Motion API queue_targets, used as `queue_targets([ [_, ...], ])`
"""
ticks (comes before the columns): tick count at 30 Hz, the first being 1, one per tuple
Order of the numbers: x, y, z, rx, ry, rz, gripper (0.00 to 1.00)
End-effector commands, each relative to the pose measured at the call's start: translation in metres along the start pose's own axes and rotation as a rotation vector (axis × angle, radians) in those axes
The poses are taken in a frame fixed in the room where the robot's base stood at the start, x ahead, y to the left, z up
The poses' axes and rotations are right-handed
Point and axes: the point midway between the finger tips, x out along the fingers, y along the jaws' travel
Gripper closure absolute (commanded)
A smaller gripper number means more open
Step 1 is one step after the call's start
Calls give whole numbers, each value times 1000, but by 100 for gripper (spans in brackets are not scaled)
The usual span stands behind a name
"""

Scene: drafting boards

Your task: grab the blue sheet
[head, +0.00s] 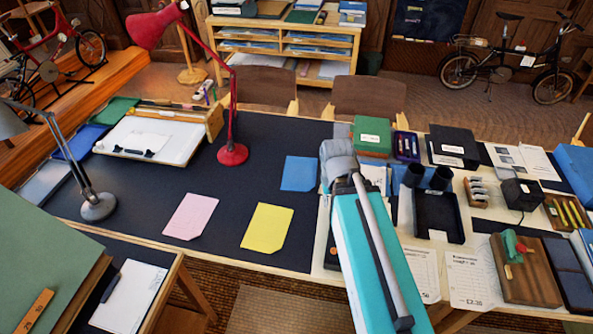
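The blue sheet (299,173) lies flat on the dark mat (262,143) in the head view, with one corner cut off. A pink sheet (191,216) and a yellow sheet (267,228) lie nearer on the same mat, apart from it. My teal and grey arm reaches up over the table, its grey joint just right of the blue sheet and close to or over its right edge in the picture. My gripper does not show, so its opening and its distance from the sheet cannot be seen.
A red desk lamp (232,154) stands left of and behind the blue sheet. A grey lamp (98,207) stands further left. A green box (372,138), a black tray (438,216) and a wooden board (524,271) crowd the right side. The mat around the sheets is clear.

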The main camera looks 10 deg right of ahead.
Motion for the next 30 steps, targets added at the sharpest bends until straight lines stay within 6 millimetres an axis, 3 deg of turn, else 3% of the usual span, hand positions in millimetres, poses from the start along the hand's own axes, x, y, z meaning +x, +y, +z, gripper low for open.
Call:
queue_targets([
  [17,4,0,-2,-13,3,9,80],
  [23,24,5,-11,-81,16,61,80],
  [30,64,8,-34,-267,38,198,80],
])
